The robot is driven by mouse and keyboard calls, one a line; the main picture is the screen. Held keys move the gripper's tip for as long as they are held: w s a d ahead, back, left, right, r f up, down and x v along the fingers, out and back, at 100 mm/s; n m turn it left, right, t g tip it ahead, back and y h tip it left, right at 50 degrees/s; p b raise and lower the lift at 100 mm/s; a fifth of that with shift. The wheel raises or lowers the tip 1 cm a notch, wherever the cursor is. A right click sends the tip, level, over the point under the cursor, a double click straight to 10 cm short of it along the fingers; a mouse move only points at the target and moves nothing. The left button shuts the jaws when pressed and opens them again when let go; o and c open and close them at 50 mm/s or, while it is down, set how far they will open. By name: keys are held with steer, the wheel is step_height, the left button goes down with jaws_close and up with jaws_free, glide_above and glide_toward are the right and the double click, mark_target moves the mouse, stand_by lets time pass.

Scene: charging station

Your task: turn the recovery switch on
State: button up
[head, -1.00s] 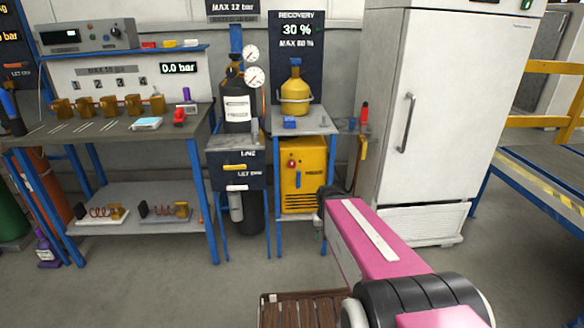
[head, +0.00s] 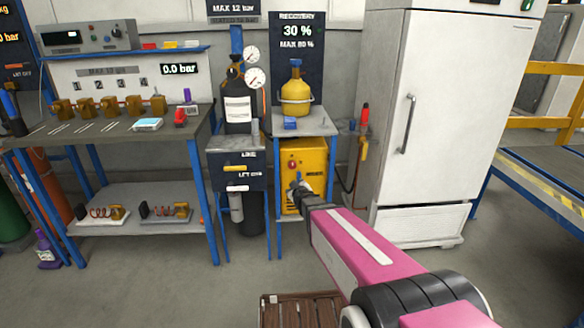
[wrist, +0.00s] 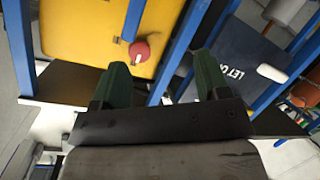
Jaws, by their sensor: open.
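I cannot tell for certain whether this knob is the recovery switch. My gripper (head: 297,183) is in front of the machine, just below the knob in the head view, and hides part of the front. In the wrist view its two dark green fingers (wrist: 160,72) are apart with nothing between them. The knob is beyond the fingertips, nearer the left finger, and not touched.
Blue table legs (head: 270,200) flank the machine. A dark box (head: 236,168) with white and yellow handles stands to the left. A yellow cylinder (head: 296,97) is on the table above. The white fridge (head: 430,110) is to the right.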

mark_target(292, 166)
steer(key=w+r+t, duration=0.1)
steer(key=w, duration=0.3)
steer(key=w+r+t+h, duration=0.1)
steer(key=w, duration=0.4)
steer(key=w+r+n+t, duration=0.1)
steer(key=w, duration=0.4)
steer(key=shift+a+r+t, duration=0.1)
steer(key=shift+a+t, duration=0.25)
steer(key=shift+t, duration=0.05)
steer(key=c, duration=0.9)
